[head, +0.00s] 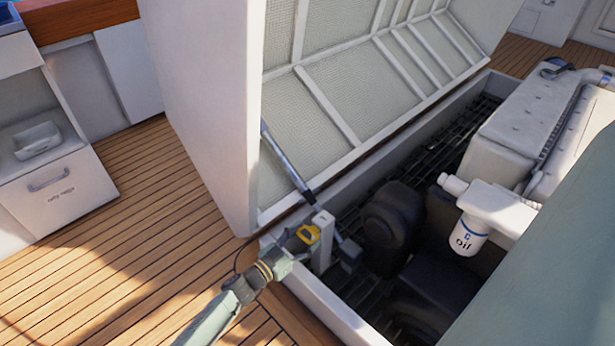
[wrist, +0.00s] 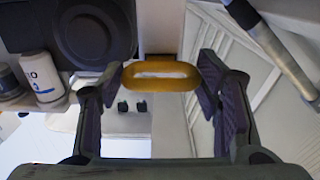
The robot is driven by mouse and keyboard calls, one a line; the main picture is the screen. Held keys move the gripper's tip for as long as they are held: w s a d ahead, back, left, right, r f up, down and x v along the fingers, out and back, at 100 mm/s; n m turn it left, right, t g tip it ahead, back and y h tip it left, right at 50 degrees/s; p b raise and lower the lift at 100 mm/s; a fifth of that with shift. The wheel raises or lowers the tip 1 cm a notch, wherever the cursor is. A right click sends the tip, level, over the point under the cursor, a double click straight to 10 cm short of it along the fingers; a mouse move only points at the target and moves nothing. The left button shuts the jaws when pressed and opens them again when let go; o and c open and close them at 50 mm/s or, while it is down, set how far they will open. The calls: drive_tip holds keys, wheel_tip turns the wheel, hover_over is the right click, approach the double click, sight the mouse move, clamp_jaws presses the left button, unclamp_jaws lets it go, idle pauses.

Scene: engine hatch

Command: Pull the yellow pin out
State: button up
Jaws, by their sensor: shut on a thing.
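The raised white hatch lid (head: 207,110) stands behind the post, with a grey strut (head: 288,168) close above it. The open bay to the right holds the engine (head: 530,120) and a white oil filter (head: 468,238). Wooden deck (head: 130,240) lies clear on the left.

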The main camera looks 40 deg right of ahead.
drive_tip(key=shift+w+a, duration=0.15)
drive_tip(key=shift+a, duration=0.85)
drive_tip(key=shift+w+a, duration=0.15)
drive_tip(key=shift+a, duration=0.8)
drive_tip(key=o, duration=1.4)
drive_tip(key=shift+a, duration=0.15)
drive_tip(key=shift+s, duration=0.1)
drive_tip(key=s+a, duration=0.1)
drive_tip(key=a, duration=1.1)
drive_tip(key=shift+d, duration=0.1)
